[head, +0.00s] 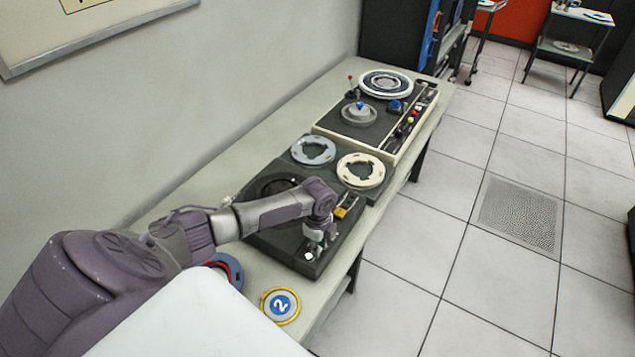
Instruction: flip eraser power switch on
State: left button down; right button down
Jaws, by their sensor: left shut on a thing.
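The eraser (258,240) is a dark, flat box on the long table, with a round recess on top partly covered by my left arm. My left arm reaches across it from the left. My left gripper (316,243) points down at the eraser's near right corner and is shut on a small part there, which looks like the power switch. The fingers hide most of that part, so I cannot tell its position. A small white round spot (308,256) shows just below the fingers. My right gripper is out of view.
A yellow block (348,206) sits at the eraser's right side. Beyond are a grey reel (300,150), a cream reel (345,170) and a tape deck (345,128). A disc marked 2 (265,303) and a red-blue reel (237,272) lie nearer. Tiled floor is clear at right.

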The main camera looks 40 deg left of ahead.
pick_arm(q)
jog(key=c, duration=1.2)
grip_release()
jog(key=shift+o, duration=1)
jog(key=shift+d, duration=0.1)
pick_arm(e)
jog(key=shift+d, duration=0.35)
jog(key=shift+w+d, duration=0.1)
pick_arm(q)
notch_tip(320, 180, up, 12)
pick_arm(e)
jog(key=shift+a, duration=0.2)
